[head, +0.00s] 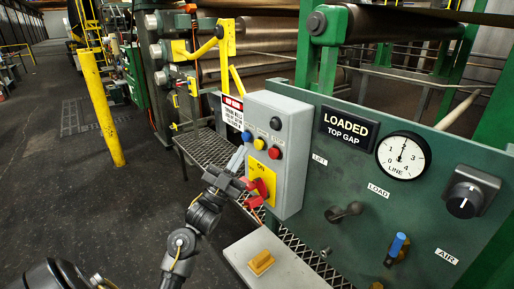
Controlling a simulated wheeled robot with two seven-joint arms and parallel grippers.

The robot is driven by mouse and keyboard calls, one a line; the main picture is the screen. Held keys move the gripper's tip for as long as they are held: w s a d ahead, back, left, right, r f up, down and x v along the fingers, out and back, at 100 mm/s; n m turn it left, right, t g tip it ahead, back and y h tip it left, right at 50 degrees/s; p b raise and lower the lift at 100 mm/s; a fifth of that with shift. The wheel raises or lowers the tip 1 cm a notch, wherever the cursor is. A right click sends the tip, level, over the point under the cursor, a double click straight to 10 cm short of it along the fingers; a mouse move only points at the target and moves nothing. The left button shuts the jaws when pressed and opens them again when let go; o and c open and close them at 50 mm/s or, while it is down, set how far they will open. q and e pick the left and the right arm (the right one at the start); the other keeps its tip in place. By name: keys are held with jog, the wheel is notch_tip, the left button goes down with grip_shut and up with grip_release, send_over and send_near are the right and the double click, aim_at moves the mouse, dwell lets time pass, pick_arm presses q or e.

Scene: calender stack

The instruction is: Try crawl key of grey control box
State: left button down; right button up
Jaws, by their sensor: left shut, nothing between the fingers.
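The grey control box (291,147) stands right of centre in the head view. Its sloped face carries a black knob (276,123), a blue button (247,136), a yellow button (259,144) and a red button (274,153). Below them is a yellow plate with a red switch handle (260,188). The small labels are too blurred to read, so I cannot tell which control is the crawl key. My left gripper (239,154) is shut and empty, its tips at the box's left side, just below the blue button. I cannot tell whether they touch. My right gripper is not in view.
Right of the box, a green panel (330,204) carries a "LOADED TOP GAP" sign (348,128), a line gauge (403,156), a black knob (467,198) and levers. A grey ledge with a yellow block (261,262) lies below. A yellow post (101,110) stands left; floor there is open.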

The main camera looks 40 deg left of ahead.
aim_at(256, 141)
pick_arm(q)
jog(key=shift+w+d, duration=0.25)
jog(key=shift+w, duration=0.65)
jog(key=shift+w, duration=0.1)
dwell(1.4)
jog(key=shift+w+d, duration=0.1)
jog(key=shift+w, duration=0.2)
jog(key=shift+w+d+b, duration=0.15)
jog(key=shift+w+b, duration=0.15)
jog(key=shift+w, duration=0.1)
dwell(0.6)
jog(key=shift+r, duration=0.25)
dwell(0.6)
jog(key=shift+s+f, duration=0.1)
jog(key=shift+f, duration=0.15)
dwell(0.4)
jog(key=shift+s+f, duration=0.1)
jog(key=shift+s, duration=0.3)
jog(key=shift+s+a, duration=0.1)
jog(key=shift+a, duration=0.1)
